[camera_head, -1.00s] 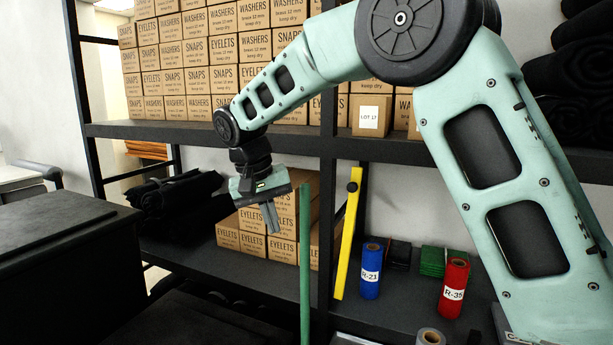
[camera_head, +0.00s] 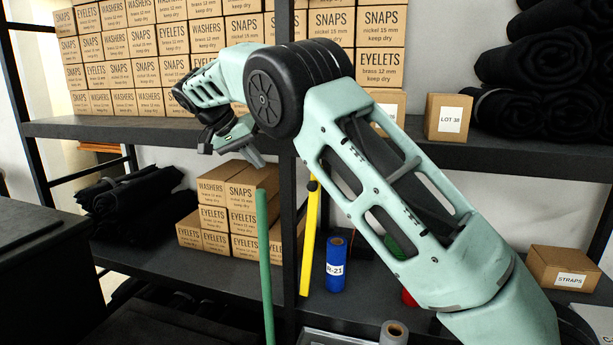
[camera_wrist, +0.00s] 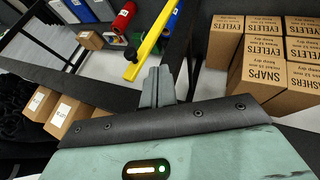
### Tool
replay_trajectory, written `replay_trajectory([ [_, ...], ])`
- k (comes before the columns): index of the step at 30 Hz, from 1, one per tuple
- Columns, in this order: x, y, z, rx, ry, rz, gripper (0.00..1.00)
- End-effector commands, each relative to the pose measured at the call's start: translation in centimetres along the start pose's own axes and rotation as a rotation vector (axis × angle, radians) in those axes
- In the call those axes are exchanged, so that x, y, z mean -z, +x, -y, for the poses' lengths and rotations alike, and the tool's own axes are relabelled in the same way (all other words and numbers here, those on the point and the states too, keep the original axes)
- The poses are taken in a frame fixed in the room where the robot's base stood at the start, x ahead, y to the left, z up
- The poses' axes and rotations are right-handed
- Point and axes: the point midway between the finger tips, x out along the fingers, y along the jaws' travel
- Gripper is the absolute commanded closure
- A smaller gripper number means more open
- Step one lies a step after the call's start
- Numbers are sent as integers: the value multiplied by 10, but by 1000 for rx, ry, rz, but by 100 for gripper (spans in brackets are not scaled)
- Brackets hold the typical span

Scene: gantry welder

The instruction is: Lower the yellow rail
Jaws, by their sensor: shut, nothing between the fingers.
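The yellow rail (camera_head: 308,245) is a narrow bar standing slightly tilted beside the dark shelf post, with a dark knob (camera_head: 313,186) near its top. In the wrist view the yellow rail (camera_wrist: 154,38) runs diagonally just beyond the fingers, its near end close to them. My gripper (camera_head: 256,159) is shut and empty, left of the rail's top and above the small carton stack in the head view. It also shows in the wrist view (camera_wrist: 160,70), apart from the rail as far as I can tell.
A blue roll (camera_head: 336,265) stands right of the rail. My arm hides part of the right side.

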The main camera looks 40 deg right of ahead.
Motion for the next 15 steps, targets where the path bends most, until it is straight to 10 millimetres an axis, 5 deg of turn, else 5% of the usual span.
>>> replay_trajectory([
  [8,8,18,-4,-22,32,-12,100],
  [15,9,65,-6,-23,30,-9,100],
])
